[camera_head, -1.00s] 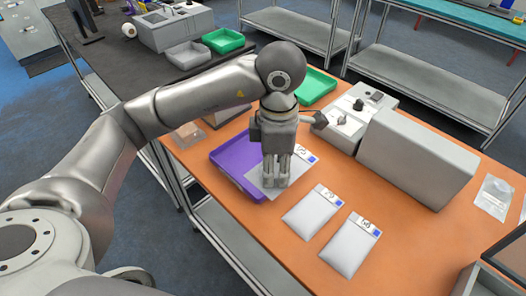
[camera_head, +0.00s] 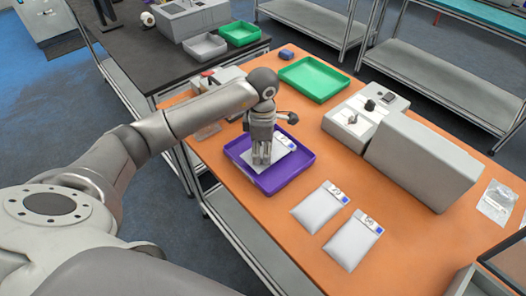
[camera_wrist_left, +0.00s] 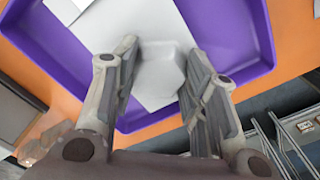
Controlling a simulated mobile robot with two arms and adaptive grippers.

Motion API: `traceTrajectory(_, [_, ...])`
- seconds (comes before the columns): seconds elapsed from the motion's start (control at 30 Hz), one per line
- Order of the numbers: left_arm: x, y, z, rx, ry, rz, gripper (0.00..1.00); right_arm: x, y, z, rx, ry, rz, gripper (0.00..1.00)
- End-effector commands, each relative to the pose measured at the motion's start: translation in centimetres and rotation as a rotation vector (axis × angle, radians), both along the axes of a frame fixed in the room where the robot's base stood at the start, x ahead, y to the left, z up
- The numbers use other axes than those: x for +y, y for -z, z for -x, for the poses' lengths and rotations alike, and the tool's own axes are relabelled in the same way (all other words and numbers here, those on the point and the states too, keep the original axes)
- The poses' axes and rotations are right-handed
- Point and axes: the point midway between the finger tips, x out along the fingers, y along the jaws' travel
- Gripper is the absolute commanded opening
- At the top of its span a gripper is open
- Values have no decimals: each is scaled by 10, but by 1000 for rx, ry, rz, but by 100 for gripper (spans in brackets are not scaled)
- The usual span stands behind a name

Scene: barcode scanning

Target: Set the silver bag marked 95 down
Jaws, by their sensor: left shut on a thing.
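A silver bag (camera_head: 278,157) with a white and blue label is pinched in my left gripper (camera_head: 261,162). It is over the purple tray (camera_head: 296,174), inside its outline; I cannot tell whether it touches the tray floor. The number on its label is too small to read surely. In the left wrist view the bag (camera_wrist_left: 150,30) runs between the two fingers of the left gripper (camera_wrist_left: 160,68), with the purple tray (camera_wrist_left: 248,30) behind it. My right gripper is not in view.
Two more silver bags (camera_head: 318,208) (camera_head: 351,243) lie on the orange table (camera_head: 412,244), right of the tray. A grey machine (camera_head: 420,158) and a green tray (camera_head: 314,78) stand at the back. A clear packet (camera_head: 496,203) lies at the far right. The table front is clear.

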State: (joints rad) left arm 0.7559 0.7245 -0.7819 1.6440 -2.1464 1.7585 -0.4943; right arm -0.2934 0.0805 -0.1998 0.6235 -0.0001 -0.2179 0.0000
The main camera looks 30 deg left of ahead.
Motion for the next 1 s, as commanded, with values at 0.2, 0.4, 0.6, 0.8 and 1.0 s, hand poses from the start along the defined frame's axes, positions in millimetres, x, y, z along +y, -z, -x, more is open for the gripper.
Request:
traceTrajectory(0.2, [-2, 19, 1, 1, 2, 2, 11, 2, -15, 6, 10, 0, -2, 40])
traceTrajectory(0.4, [-2, 20, 1, 0, 3, 2, 11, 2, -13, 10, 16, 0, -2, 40])
traceTrajectory(0.6, [-2, 23, 1, 0, 3, 2, 46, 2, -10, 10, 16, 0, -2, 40])
traceTrajectory(0.8, [-2, 23, 1, 0, 3, 1, 62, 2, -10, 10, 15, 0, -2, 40])
traceTrajectory(1.0, [-2, 23, 1, 1, 3, 2, 62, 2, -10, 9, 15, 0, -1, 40])
